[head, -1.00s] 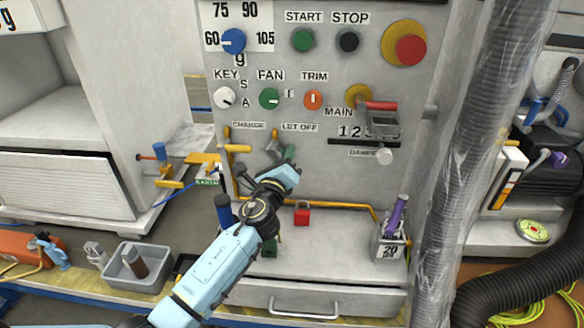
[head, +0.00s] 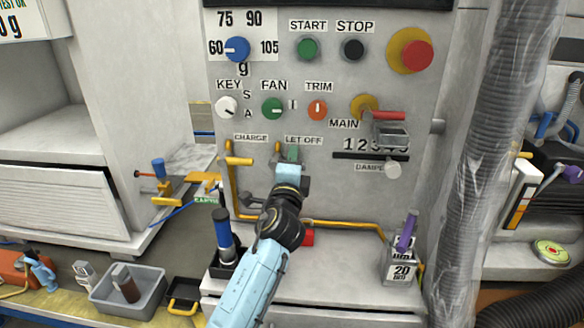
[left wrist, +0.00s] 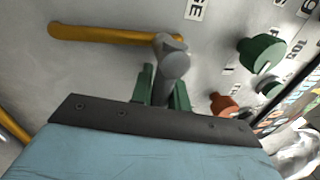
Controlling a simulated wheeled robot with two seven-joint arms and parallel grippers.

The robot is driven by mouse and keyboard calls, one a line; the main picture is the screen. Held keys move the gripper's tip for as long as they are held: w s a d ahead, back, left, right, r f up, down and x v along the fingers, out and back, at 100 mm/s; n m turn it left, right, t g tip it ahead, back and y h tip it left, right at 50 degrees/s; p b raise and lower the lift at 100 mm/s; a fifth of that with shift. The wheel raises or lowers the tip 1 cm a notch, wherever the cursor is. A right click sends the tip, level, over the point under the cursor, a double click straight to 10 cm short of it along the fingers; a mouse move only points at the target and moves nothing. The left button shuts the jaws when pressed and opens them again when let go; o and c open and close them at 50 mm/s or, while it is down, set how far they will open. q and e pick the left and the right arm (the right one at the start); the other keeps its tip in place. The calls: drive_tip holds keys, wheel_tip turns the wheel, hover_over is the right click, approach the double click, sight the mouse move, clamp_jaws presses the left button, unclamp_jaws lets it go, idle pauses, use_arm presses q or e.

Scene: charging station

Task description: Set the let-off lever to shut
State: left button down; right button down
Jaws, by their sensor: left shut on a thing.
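The let-off lever (left wrist: 174,62) shows in the left wrist view as a grey, rounded piece at the end of a yellow pipe (left wrist: 105,33). My left gripper (left wrist: 164,92) has its green fingers on either side of it and is shut on it. In the head view my left gripper (head: 292,158) is just below the LET OFF label (head: 303,140) on the grey panel. There the gripper hides most of the lever, so its exact angle is hard to tell. My right gripper is not in view.
The yellow charge lever (head: 239,161) is close on the left. Above are the green fan knob (head: 272,108) and orange trim knob (head: 317,110). A red padlock (head: 308,237) is partly behind my arm. A wrapped hose (head: 478,150) runs down the right.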

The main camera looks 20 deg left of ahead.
use_arm(q)
drive_tip(key=shift+r+n, duration=0.1)
drive_tip(key=shift+n, duration=0.5)
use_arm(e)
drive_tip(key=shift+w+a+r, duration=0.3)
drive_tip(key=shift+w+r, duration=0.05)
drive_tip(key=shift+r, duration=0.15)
use_arm(q)
drive_tip(key=c, duration=1.3)
unclamp_jaws()
drive_tip(key=shift+c, duration=0.2)
